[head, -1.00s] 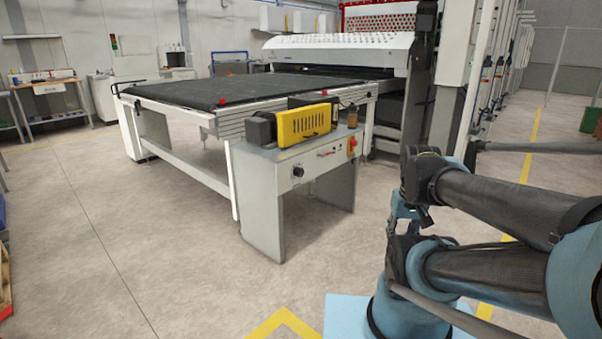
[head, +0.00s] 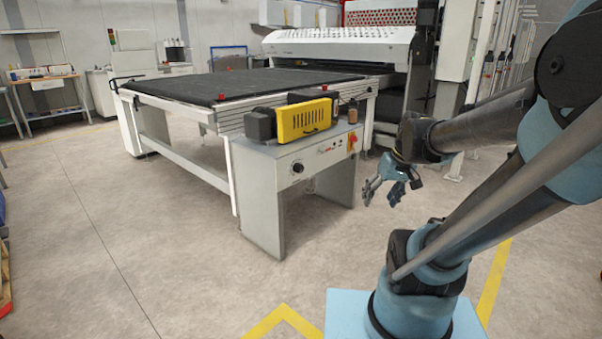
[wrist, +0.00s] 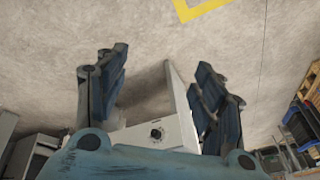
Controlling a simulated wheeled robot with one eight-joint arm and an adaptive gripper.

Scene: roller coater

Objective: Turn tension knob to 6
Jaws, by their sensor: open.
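A round black knob (head: 298,167) sits on the grey front panel (head: 318,163) of the machine's control cabinet. It also shows in the wrist view (wrist: 156,133), between my fingers. Its scale is too small to read. My gripper (head: 381,193) is open and empty, to the right of the cabinet in the head view and apart from it. In the wrist view my gripper (wrist: 160,90) has its two dark blue fingers wide apart.
A yellow motor cover (head: 306,119) sits on top of the cabinet. A red and yellow switch (head: 352,142) is at the panel's right end. A wide black conveyor belt (head: 235,86) lies behind. The floor (head: 180,260) in front is clear.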

